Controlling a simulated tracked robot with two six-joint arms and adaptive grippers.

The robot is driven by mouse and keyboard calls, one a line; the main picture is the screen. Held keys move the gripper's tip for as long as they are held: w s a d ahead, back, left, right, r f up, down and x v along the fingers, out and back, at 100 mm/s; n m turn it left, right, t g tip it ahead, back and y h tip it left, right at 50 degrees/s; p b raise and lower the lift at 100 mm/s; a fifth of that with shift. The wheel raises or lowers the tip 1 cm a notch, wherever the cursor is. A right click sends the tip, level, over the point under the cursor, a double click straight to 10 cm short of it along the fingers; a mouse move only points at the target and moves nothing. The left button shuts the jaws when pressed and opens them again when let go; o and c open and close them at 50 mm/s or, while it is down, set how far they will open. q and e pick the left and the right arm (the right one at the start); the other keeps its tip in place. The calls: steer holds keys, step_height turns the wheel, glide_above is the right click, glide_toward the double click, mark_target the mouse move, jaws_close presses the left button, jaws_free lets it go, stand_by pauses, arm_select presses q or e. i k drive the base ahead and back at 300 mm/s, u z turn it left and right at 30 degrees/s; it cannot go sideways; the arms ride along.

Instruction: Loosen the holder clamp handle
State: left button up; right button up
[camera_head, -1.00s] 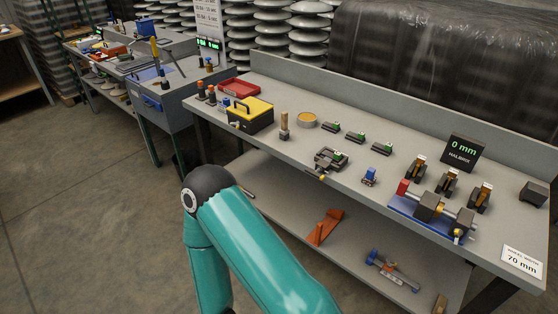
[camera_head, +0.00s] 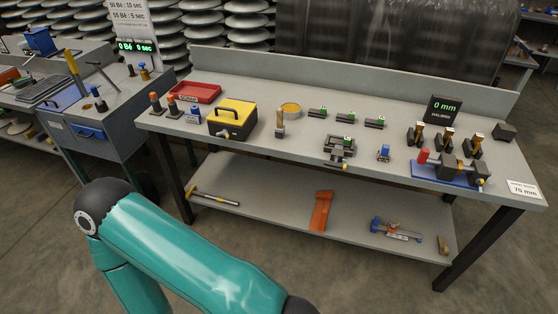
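A dark holder (camera_head: 339,148) with a green-topped piece stands near the front edge of the grey workbench. A small handle with a yellow tip (camera_head: 345,165) juts from its front. A blue-based fixture (camera_head: 430,177) with a red end knob, a shaft and dark blocks sits farther right, with a small yellow-tipped handle (camera_head: 481,181) at its right end. I cannot tell which of these is the holder clamp handle. A teal arm of mine crosses the lower left, well in front of the bench. Neither gripper is in view.
The lower shelf (camera_head: 275,200) holds a hammer and an orange bracket (camera_head: 321,210). Floor shows before it.

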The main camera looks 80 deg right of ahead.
mark_target(334, 164)
steer(key=u, duration=0.3)
steer(key=i, duration=0.35)
steer(key=z, duration=2.6)
steer(key=k, duration=0.5)
steer(key=z, duration=0.25)
steer(key=i, duration=0.5)
steer(key=u, duration=0.25)
steer(key=k, duration=0.5)
steer(key=z, duration=0.2)
steer(key=i, duration=0.25)
